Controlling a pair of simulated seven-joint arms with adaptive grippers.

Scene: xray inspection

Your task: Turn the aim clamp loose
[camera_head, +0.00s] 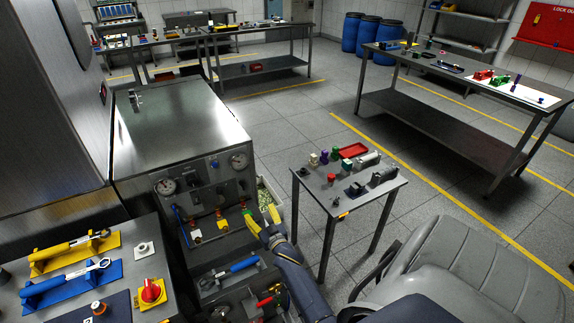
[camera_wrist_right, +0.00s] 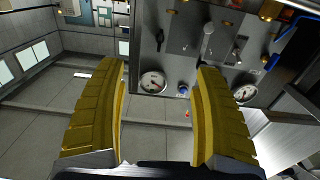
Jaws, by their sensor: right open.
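My right gripper (camera_head: 262,218) is at the front right of the control panel (camera_head: 205,197) on the metal cabinet. In the right wrist view its yellow fingers (camera_wrist_right: 161,68) are spread apart with nothing between them. Beyond them is the panel, with a round gauge (camera_wrist_right: 153,82), a second gauge (camera_wrist_right: 245,93), a black handle (camera_wrist_right: 157,46) and a grey lever (camera_wrist_right: 208,45). I cannot tell which part is the aim clamp. A small metal fixture (camera_head: 135,98) stands on the cabinet top. My left gripper is not in view.
A small table (camera_head: 350,209) with several small parts stands right of my right gripper. A bench (camera_head: 150,272) with yellow and blue wrench holders is at the lower left. A grey seat (camera_head: 470,265) is at the lower right. The floor behind the small table is clear.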

